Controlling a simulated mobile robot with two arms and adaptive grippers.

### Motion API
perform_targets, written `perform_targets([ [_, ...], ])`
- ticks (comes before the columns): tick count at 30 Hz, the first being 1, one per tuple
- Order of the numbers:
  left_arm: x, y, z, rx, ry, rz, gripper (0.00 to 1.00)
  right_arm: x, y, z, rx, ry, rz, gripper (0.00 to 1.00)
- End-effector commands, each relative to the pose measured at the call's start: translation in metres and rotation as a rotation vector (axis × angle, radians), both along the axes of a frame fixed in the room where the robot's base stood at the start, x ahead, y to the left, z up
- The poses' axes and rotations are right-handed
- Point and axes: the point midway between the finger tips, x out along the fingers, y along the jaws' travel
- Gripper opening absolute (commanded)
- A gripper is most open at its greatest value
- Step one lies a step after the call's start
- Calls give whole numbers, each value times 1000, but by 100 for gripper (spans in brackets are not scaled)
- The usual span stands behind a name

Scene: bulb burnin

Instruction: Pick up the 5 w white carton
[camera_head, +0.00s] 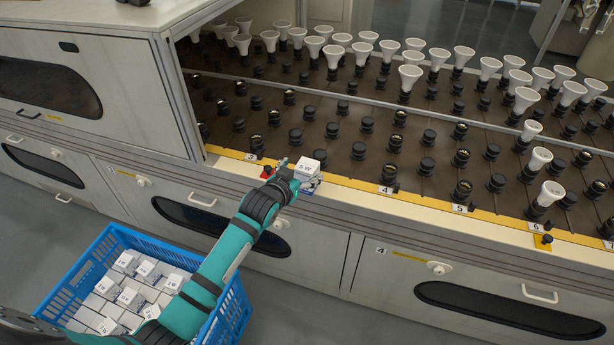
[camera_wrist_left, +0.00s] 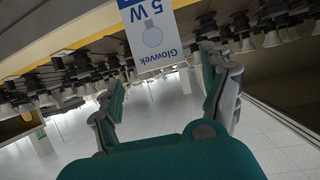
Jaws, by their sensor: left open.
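The white carton (camera_head: 307,167) stands on the pale front ledge of the burn-in rack, between number plates 3 and 4. In the left wrist view the carton (camera_wrist_left: 151,36) shows a white face with blue "5 W" and "Glowvek" print and a bulb drawing. My left gripper (camera_head: 289,174) is at the carton's left side in the head view. It also shows in the left wrist view (camera_wrist_left: 162,78), with its fingers apart and nothing between them; the carton lies beyond the fingertips. Whether a finger touches the carton cannot be told. My right gripper is not in view.
A blue crate (camera_head: 66,292) of several white cartons is on the floor below my left arm. Behind the ledge, the dark rack (camera_head: 330,135) has rows of sockets, many holding white bulbs. A red item (camera_head: 266,171) sits left of the gripper. The ledge right of the carton is mostly clear.

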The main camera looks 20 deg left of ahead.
Motion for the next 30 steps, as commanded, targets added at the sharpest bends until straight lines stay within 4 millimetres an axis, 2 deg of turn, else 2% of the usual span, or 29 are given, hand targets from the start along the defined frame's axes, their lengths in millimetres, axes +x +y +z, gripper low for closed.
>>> perform_targets([
  [3, 17, 1, -5, 1, -1, 1, 81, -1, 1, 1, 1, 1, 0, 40],
  [9, 36, -2, -15, 0, 0, 0, 81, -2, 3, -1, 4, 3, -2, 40],
  [18, 39, -2, -16, 0, 0, 0, 81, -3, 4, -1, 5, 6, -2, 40],
  [30, 39, -2, -16, 0, 0, 0, 28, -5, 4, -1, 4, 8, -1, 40],
])
